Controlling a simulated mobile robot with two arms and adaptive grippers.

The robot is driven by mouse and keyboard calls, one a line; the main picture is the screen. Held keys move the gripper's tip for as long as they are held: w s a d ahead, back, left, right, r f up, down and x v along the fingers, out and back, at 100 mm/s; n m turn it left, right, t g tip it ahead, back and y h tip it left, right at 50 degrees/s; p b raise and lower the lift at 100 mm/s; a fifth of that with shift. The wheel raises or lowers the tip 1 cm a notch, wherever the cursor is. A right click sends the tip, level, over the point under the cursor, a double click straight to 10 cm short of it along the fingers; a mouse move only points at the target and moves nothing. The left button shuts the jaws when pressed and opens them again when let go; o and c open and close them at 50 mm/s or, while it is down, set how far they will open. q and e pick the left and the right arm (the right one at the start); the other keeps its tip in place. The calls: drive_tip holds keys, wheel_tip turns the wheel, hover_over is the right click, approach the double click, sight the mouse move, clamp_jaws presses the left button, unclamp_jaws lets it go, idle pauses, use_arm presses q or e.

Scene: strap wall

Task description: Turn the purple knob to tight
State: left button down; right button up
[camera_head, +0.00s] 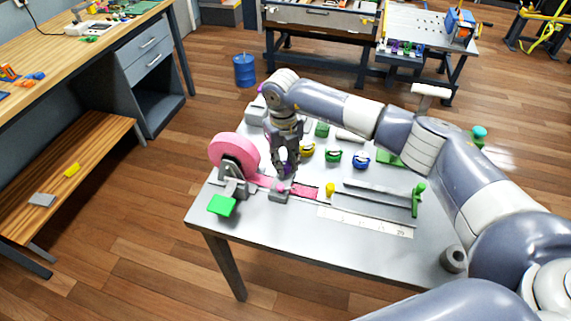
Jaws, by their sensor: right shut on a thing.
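The purple knob (281,186) shows only as a small patch on a grey block (278,197), on the near left part of the grey table (290,240). My right gripper (285,172) points down over it and hides most of it. The fingers are shut on the knob, as far as the small view shows. The knob's turn position and any marking cannot be read. A pink strap (306,192) runs flat from the pink roll (225,146) past the block. My left gripper is not in view.
A green tab (222,205) sits at the near left, and a yellow peg (330,189) right of the block. Grey rails (375,204) and a green lever (418,200) lie farther right. Green (333,155) and blue (360,158) knobs stand behind. My right arm spans the table's right side.

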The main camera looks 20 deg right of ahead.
drive_tip(key=shift+w+m+b, duration=0.1)
drive_tip(key=shift+m+b, duration=0.35)
drive_tip(key=shift+m, duration=1.05)
drive_tip(key=shift+r, duration=0.1)
drive_tip(key=o, duration=1.1)
drive_tip(key=shift+r, duration=0.15)
drive_tip(key=r, duration=1.1)
drive_tip(key=shift+a+r, duration=0.25)
drive_tip(key=shift+r, duration=0.05)
drive_tip(key=shift+f, duration=0.1)
